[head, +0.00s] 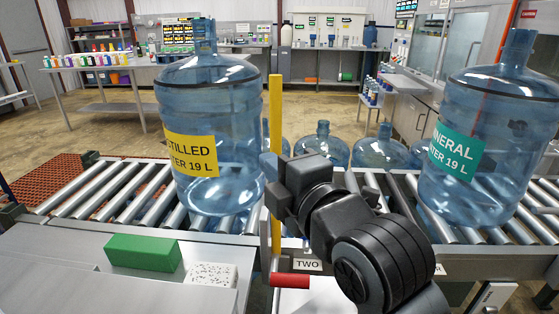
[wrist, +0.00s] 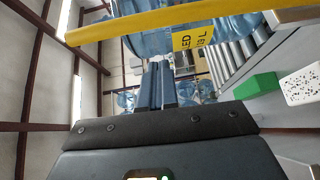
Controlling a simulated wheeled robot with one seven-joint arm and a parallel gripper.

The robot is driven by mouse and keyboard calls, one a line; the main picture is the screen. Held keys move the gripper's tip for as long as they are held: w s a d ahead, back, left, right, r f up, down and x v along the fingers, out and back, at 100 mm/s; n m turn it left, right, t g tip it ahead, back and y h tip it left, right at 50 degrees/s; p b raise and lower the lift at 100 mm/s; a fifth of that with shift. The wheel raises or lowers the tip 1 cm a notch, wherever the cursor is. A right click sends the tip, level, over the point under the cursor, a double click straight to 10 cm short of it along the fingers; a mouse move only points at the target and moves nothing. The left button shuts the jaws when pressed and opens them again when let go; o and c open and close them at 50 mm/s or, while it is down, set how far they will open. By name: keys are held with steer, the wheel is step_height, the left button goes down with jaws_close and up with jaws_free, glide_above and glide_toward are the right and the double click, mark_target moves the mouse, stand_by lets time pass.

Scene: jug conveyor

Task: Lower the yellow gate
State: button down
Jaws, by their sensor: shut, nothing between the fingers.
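The yellow gate (head: 275,110) is a tall yellow bar standing upright at the conveyor's near side, just right of the jug labelled distilled water. It also crosses the top of the wrist view (wrist: 150,24) as a slanting band. A red handle (head: 290,281) sticks out low by the gate's foot, near the "TWO" label. My gripper (head: 270,167) is beside the bar at about mid-height and overlaps it in the head view; I cannot tell if they touch. In the wrist view my fingers (wrist: 158,68) are together and empty, pointing toward the bar.
The distilled jug (head: 215,110) and the mineral jug (head: 490,125) stand on the roller conveyor (head: 110,190). More blue jugs (head: 378,152) stand behind it. A green block (head: 143,252) and a white speckled block (head: 210,275) lie on the near-left surface.

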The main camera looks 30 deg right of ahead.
mark_target(274, 141)
steer(key=shift+w+d, duration=1.45)
steer(key=shift+w, duration=0.25)
steer(key=shift+p, duration=0.3)
steer(key=shift+w+d+r+m+g+p, duration=0.35)
steer(key=shift+w+p, duration=0.25)
steer(key=shift+p, duration=0.3)
steer(key=w+d+f+m+g+y+p, duration=0.1)
steer(key=w+d+f+m+g+p, duration=0.25)
steer(key=w+d, duration=0.65)
steer(key=w+d+f+g+y+b, duration=0.1)
steer(key=w+f+g, duration=0.4)
steer(key=f, duration=0.6)
steer(key=shift+w+d+f+m+y, duration=0.2)
steer(key=shift+w+f+m+y, duration=0.25)
steer(key=shift+w, duration=0.5)
